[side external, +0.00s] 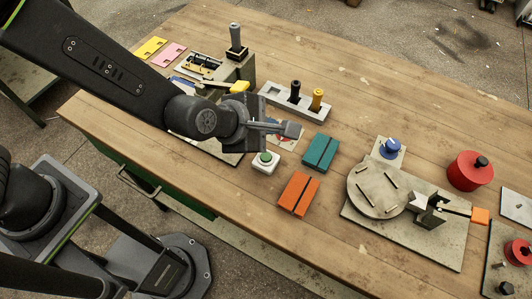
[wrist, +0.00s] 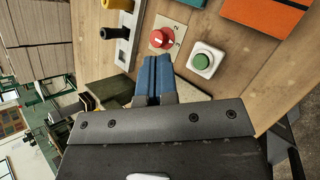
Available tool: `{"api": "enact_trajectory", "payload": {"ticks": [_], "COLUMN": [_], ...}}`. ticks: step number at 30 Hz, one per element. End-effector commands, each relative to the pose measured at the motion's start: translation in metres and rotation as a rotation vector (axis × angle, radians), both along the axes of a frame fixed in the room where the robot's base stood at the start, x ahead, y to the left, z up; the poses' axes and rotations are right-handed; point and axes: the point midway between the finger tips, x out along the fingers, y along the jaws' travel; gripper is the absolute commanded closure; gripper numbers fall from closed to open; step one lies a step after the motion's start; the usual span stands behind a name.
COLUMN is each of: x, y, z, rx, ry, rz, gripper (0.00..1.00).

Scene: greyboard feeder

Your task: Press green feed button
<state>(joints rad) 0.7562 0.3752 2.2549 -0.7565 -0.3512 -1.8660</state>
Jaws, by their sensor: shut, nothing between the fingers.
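The green feed button (side external: 266,157) sits in a square white housing on the wooden table, below my gripper in the side view. In the wrist view the green button (wrist: 201,61) is fully visible, to the right of my fingertips. My gripper (side external: 291,129) is shut and empty, held above the table and apart from the button. Its fingers reach toward the right in the side view, with the tips past the button's far side. In the wrist view the closed blue fingers (wrist: 153,64) lie side by side with nothing between them.
A red knob (wrist: 161,39) on a marked plate is near the fingertips. Teal (side external: 320,151) and orange (side external: 298,194) boxes lie to the button's right. A grey holder (side external: 279,100) carries black and yellow pegs behind. A round turntable (side external: 378,191) stands farther right.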

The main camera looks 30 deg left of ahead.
Motion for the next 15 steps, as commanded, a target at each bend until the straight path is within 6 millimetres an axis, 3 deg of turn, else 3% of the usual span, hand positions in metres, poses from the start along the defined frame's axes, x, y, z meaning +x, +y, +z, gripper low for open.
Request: {"api": "enact_trajectory", "payload": {"ticks": [9, 15], "x": [0.0, 0.0], "y": [0.001, 0.0], "z": [-0.045, -0.063], "rx": [0.0, -0.001], "ry": [0.005, 0.002], "rz": [0.0, 0.0], "gripper": [1.0, 1.0]}}
